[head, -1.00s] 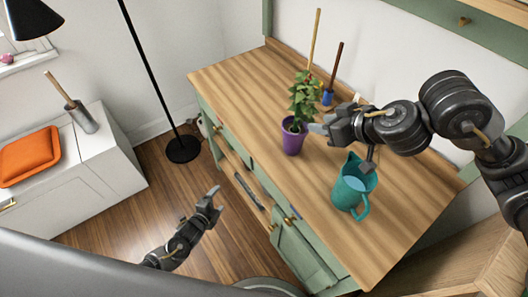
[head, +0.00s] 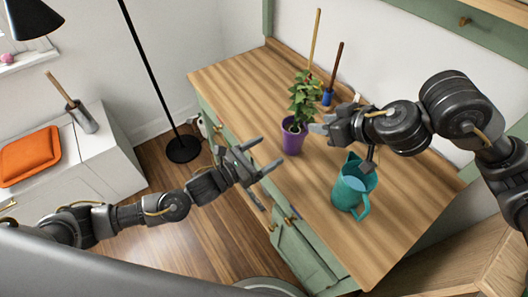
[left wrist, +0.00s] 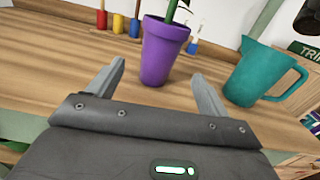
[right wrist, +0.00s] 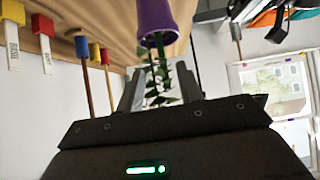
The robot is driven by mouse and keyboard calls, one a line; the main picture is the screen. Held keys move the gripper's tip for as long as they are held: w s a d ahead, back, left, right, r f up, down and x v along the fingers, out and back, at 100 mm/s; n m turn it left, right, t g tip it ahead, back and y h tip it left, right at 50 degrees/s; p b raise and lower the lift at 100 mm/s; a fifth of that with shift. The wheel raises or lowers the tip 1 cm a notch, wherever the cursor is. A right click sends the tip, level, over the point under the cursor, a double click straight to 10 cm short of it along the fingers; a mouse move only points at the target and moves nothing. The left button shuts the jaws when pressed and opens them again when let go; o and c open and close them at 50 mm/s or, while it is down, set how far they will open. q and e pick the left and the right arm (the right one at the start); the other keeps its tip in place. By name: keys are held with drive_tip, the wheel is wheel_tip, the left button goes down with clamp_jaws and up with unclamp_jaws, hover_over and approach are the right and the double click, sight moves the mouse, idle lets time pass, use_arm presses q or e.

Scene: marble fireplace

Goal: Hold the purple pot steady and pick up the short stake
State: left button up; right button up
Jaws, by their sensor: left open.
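The purple pot (head: 293,141) stands upright on the wooden counter with a leafy green plant in it. My left gripper (head: 268,166) is open and empty at the counter's front edge, apart from the pot. The pot also shows ahead between its fingers in the left wrist view (left wrist: 165,52). My right gripper (head: 320,129) is open close beside the pot. In the right wrist view, the leaves (right wrist: 157,85) show between its fingers. Behind stand a dark brown stake with a blue end (head: 327,97) and a longer light one (head: 314,45). I cannot tell which counts as short.
A teal pitcher (head: 353,187) stands right of the pot, under my right arm. White tags with yellow (right wrist: 14,11) and red (right wrist: 42,25) ends show in the right wrist view. The counter (head: 235,82) is clear at left. A black floor lamp (head: 183,148) stands left of it.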

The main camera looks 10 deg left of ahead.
sight(294, 136)
use_arm(q)
drive_tip(key=shift+d+f, duration=0.1)
drive_tip(key=x, duration=1.1)
drive_tip(key=c, duration=1.2)
drive_tip(key=shift+c, duration=0.2)
